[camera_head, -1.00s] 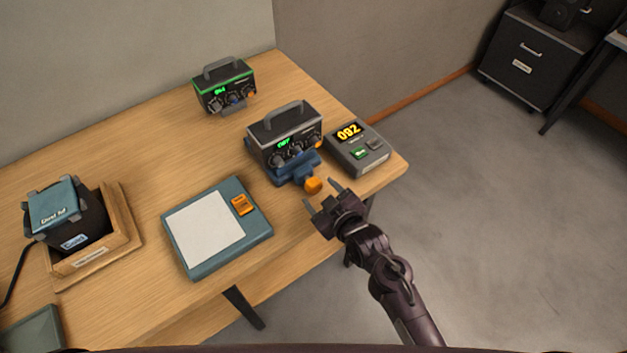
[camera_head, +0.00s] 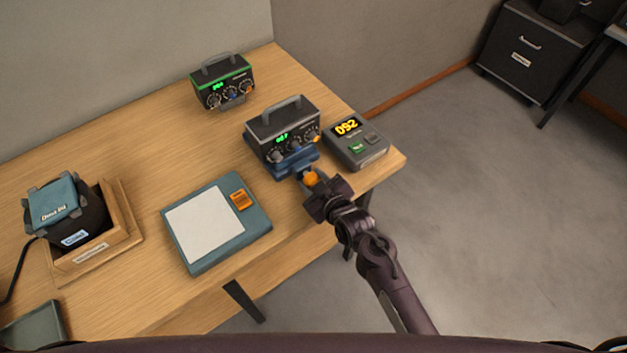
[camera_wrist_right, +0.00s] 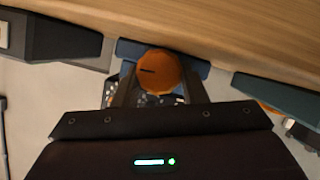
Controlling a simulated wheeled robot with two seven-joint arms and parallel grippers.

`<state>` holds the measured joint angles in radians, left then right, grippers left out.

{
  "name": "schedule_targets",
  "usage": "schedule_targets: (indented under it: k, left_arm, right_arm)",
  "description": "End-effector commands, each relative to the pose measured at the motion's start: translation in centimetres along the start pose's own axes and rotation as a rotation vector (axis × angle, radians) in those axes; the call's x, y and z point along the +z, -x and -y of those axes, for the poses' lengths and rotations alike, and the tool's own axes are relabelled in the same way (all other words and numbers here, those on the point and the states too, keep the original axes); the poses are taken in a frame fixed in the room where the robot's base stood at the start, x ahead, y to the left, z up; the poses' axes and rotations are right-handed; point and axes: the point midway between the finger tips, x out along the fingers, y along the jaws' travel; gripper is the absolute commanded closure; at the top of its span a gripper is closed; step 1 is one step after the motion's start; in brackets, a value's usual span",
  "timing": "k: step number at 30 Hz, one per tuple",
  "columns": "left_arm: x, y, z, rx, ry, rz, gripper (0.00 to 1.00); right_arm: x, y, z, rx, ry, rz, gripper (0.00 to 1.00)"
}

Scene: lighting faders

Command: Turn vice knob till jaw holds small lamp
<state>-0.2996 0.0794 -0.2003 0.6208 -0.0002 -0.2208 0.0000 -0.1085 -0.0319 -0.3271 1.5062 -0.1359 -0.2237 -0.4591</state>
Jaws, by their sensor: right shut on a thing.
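The blue vice (camera_head: 290,163) sits near the table's front right edge, with a small black lamp box (camera_head: 283,131) with a grey handle and green display standing in it. The vice's orange knob (camera_head: 311,178) faces the front edge. My right gripper (camera_head: 313,182) is shut on this knob. In the right wrist view the orange knob (camera_wrist_right: 160,72) sits between the two fingers, with a dark slot on its face. The jaw's contact with the lamp box is hidden from both views. My left gripper is not in view.
A grey meter box (camera_head: 357,146) with a yellow readout stands right of the vice. A teal pad with a white sheet (camera_head: 205,228) lies to the left. A second, green-trimmed box (camera_head: 223,82) stands behind.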

Motion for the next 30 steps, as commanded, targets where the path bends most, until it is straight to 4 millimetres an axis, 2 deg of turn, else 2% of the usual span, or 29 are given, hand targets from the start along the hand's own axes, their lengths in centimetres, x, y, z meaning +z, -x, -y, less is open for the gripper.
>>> schedule_targets:
  k: [11, 30]
  left_arm:
    - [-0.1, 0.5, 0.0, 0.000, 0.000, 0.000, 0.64]
    - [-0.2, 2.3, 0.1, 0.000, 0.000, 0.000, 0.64]
  right_arm:
    - [-0.2, 0.0, -0.2, -0.025, -0.062, -0.001, 0.84]
    - [0.0, -0.1, -0.7, -0.213, -0.515, -0.002, 0.84]
